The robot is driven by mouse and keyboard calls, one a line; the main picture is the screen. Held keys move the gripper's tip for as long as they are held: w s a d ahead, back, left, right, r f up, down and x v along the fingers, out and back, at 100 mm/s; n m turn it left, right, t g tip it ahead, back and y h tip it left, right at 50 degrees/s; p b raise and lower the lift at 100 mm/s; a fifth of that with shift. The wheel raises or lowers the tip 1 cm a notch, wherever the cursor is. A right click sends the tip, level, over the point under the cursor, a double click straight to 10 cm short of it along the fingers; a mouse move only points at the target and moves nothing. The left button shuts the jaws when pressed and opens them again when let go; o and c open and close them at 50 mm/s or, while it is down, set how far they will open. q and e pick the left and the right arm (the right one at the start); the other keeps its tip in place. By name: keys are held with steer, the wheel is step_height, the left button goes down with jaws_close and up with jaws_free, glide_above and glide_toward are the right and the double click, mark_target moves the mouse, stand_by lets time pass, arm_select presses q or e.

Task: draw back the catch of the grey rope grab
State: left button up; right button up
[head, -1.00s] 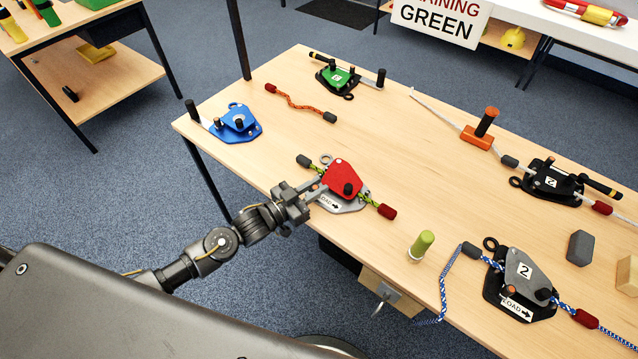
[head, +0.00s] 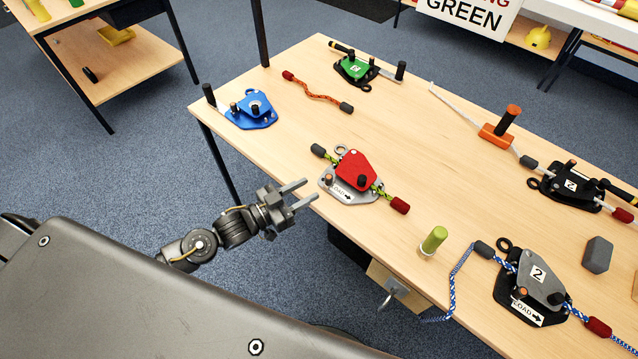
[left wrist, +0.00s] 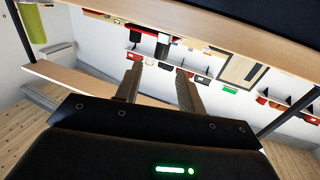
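The grey rope grab (head: 541,270) lies near the front right of the table. It has a grey cover marked 2 on a black base, with a black knob and an orange-topped pin. A blue and white rope (head: 460,277) runs through it, with dark and red sleeves at its sides. A white LOAD arrow label shows on its front. My left gripper (head: 309,191) is open and empty, at the table's front edge left of the red rope grab, well away from the grey one. The left wrist view shows its two fingers (left wrist: 158,88) apart with nothing between them. My right gripper is not in view.
A red rope grab (head: 352,172) on a grey base lies close to my left gripper. A green upright cylinder (head: 434,240) stands between it and the grey one. Blue (head: 252,110), green (head: 356,68) and black (head: 570,186) devices and a grey block (head: 597,255) also lie on the table (head: 420,150).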

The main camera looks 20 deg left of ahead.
arm_select(q)
steer(key=shift+v, duration=1.7)
steer(key=a+f+g+y, duration=0.2)
steer(key=a+f+y, duration=0.45)
steer(key=f, duration=0.85)
steer(key=s+a+f+n+g+y, duration=0.1)
steer(key=s+a+f+g+y, duration=0.1)
steer(key=s+a+f, duration=0.45)
steer(key=s+a+f+n+g+y, duration=0.1)
steer(key=a+f+g, duration=0.15)
steer(key=f, duration=0.75)
steer(key=s+a+f+n+g+y, duration=0.1)
steer(key=s+f+g+y, duration=0.1)
steer(key=s+f, duration=0.7)
steer(key=s+d+f+n+g, duration=0.1)
steer(key=s+d+f+g, duration=0.1)
steer(key=s, duration=0.8)
steer(key=s+d+f+g, duration=0.2)
steer(key=s+d+f, duration=0.3)
steer(key=s, duration=0.5)
steer(key=shift+d+n+g, duration=0.35)
steer(key=shift+d+n, duration=0.05)
steer(key=shift+d, duration=0.55)
steer(key=shift+w+h, duration=0.1)
steer(key=shift+h, duration=0.15)
steer(key=shift+c, duration=0.3)
